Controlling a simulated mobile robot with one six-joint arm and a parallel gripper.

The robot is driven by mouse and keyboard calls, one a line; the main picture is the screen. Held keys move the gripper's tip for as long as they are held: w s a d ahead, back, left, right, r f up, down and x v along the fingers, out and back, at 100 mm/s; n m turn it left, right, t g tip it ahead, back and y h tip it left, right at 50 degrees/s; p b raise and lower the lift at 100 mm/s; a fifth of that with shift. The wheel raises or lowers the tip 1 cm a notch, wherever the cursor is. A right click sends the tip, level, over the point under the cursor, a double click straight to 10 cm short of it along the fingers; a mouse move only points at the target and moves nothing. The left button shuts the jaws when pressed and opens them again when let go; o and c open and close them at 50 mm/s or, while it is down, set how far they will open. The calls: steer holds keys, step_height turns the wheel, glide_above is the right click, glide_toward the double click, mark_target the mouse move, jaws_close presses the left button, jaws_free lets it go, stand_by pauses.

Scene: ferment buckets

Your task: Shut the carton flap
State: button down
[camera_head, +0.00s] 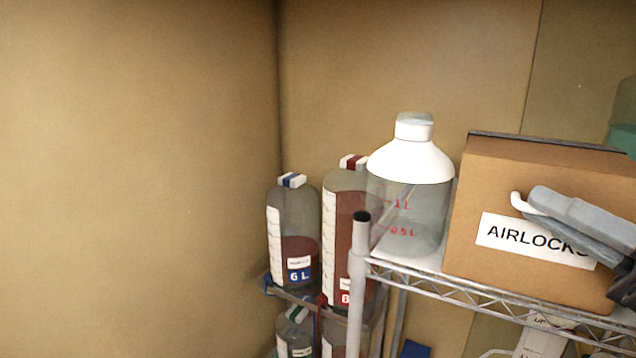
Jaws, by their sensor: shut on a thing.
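A brown carton (482,180) labelled AIRLOCKS stands on the top shelf of the wire rack at the right. Its upper edge shows as a thin dark line, and I cannot clearly make out the flap or how far open it is. My gripper (528,205) is in front of the carton's front face, grey fingers pointing left and covering the end of the label (505,235). It is shut on a small white hooked piece (517,201) that sticks out at the fingertips. I cannot tell whether it touches the carton. The carton's right side is cut off.
A clear jug (410,165) with a white top stands close left of the carton. The metal rack (357,290) has an upright post at its front left corner. Bottles with red liquid (298,246) stand further left and lower. A bare wall (130,180) fills the left.

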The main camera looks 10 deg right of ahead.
steer(key=shift+r, duration=0.15)
steer(key=c, duration=1.5)
jaws_free()
steer(key=shift+a, duration=0.1)
steer(key=shift+w, duration=0.1)
